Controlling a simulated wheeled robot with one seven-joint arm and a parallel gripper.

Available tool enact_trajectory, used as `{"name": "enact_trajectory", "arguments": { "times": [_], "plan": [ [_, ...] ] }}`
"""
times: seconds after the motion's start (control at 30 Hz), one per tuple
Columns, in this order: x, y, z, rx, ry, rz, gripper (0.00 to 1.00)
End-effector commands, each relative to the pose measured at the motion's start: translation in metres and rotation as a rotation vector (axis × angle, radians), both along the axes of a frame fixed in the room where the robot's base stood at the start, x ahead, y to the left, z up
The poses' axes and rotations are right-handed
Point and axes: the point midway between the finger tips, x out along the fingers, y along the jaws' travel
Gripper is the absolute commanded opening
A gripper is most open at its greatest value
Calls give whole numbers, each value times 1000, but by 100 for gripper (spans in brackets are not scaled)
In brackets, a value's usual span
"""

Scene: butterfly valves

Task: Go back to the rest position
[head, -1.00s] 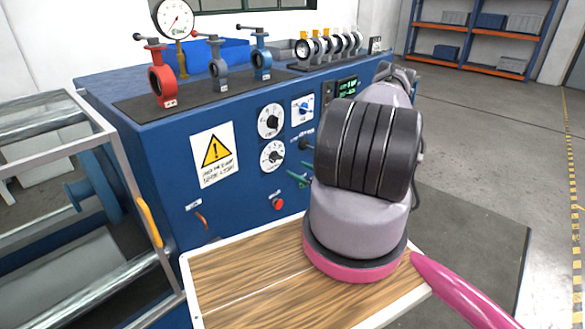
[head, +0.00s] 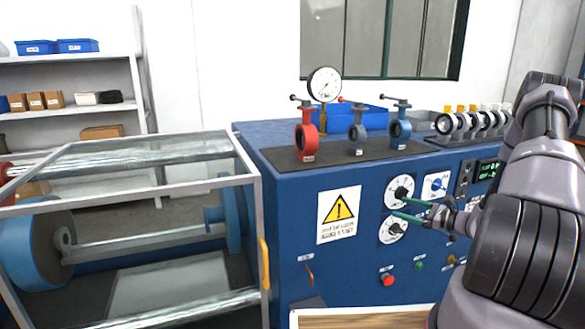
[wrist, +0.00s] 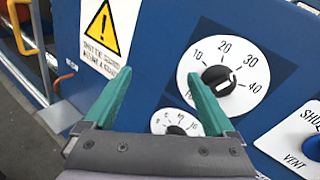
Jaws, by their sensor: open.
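My gripper (head: 408,209) has teal fingers and is in front of the blue cabinet's front panel in the head view. In the wrist view my gripper (wrist: 155,98) is open, with nothing between its fingers. The upper white dial (wrist: 230,75) with a black knob is just beyond the right finger; it also shows in the head view (head: 399,187). The lower dial (wrist: 176,122) is partly hidden behind the gripper. The red, grey and blue butterfly valves stand on top of the cabinet: red (head: 306,135), grey (head: 357,138), blue (head: 400,131).
The blue cabinet (head: 290,235) is close in front of my arm. A yellow warning sign (head: 338,214) and a red button (head: 388,279) are on its panel. A pressure gauge (head: 324,84) stands on top. A framed machine guard (head: 253,215) is at the left, with shelves (head: 140,85) behind.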

Motion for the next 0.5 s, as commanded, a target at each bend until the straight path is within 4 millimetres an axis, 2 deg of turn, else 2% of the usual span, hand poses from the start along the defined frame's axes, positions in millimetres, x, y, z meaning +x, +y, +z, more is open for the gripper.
{"name": "enact_trajectory", "arguments": {
  "times": [0.03, 0.2, 0.37, 0.5],
  "plan": [
    [0, 13, 26, -52, -18, 69, 90],
    [-16, 57, 95, -224, -50, 290, 90],
    [-43, 93, 151, -406, -86, 471, 90],
    [-73, 119, 192, -578, -121, 606, 90]
  ]
}}
